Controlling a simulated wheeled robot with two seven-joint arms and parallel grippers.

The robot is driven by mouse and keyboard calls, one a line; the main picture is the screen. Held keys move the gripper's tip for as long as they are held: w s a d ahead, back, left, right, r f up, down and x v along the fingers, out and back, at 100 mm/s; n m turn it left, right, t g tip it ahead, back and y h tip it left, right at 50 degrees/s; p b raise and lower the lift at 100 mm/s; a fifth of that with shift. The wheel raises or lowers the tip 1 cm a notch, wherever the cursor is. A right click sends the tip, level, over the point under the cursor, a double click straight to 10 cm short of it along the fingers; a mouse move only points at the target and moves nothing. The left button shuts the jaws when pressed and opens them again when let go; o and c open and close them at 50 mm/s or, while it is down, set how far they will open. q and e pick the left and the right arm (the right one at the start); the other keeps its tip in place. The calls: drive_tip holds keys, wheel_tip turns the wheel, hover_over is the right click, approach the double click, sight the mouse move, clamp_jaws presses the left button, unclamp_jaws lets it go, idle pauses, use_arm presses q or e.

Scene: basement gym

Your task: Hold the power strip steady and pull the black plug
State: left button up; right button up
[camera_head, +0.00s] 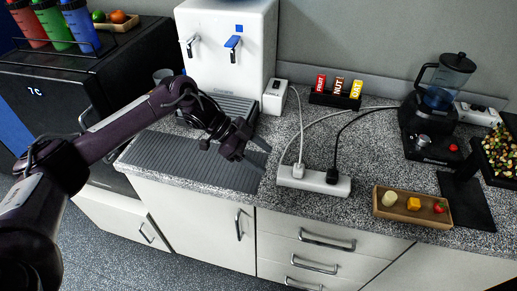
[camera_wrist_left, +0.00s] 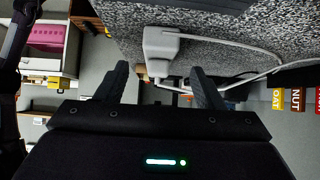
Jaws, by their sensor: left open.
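The white power strip (camera_head: 315,180) lies on the speckled counter near its front edge. A white plug (camera_head: 299,169) sits in the left part. My left gripper (camera_head: 266,152) is open and empty, left of the strip and apart from it, with its fingers pointing right. In the left wrist view, the strip's end (camera_wrist_left: 160,42) shows upside down beyond the spread fingers (camera_wrist_left: 160,84); I cannot make out the black plug there. My right gripper is not in view.
A wooden tray (camera_head: 412,218) with small food pieces lies right of the strip. A white water dispenser (camera_head: 228,50), a white box (camera_head: 275,97), a label rack (camera_head: 335,97) and a blender (camera_head: 437,110) stand behind. The grey ribbed mat (camera_head: 190,160) is left.

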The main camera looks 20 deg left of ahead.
sight(282, 171)
use_arm(q)
drive_tip(key=b+x, duration=0.1)
drive_tip(key=x, duration=0.2)
drive_tip(key=shift+d+f, duration=0.1)
drive_tip(key=shift+f, duration=0.15)
drive_tip(key=b+x, duration=0.2)
drive_tip(key=x, duration=0.1)
drive_tip(key=shift+d+f, duration=0.2)
drive_tip(key=shift+d, duration=0.15)
drive_tip(key=shift+d+f+b, duration=0.35)
drive_tip(key=shift+d+b, duration=0.1)
drive_tip(key=shift+d+f, duration=0.1)
drive_tip(key=shift+d, duration=0.15)
drive_tip(key=c, duration=0.9)
drive_tip(key=shift+c, duration=0.2)
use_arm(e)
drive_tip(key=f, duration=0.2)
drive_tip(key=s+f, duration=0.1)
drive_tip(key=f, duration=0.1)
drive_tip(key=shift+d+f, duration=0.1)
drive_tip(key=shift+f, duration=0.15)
